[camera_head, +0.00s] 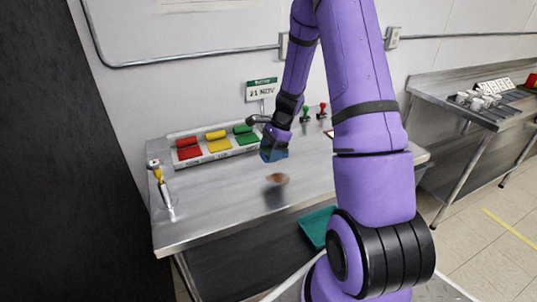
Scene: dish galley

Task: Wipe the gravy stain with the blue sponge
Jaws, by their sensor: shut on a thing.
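My gripper (272,150) is shut on the blue sponge (278,155), of which a small blue part shows below the purple wrist. It hangs over the steel table (215,208), just behind the stain. The gravy stain (277,179) is a small brown patch on the table top, in front of the sponge. A dark shadow lies on the steel on the near side of the stain. The sponge looks apart from the stain; its exact height above the table is hard to tell.
A rack (206,153) with red, yellow and green items stands at the back left. A yellow-handled tool (162,188) stands at the left edge. Green and red knobbed items (306,113) stand behind my arm. A teal tray (316,227) lies at the front, partly hidden.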

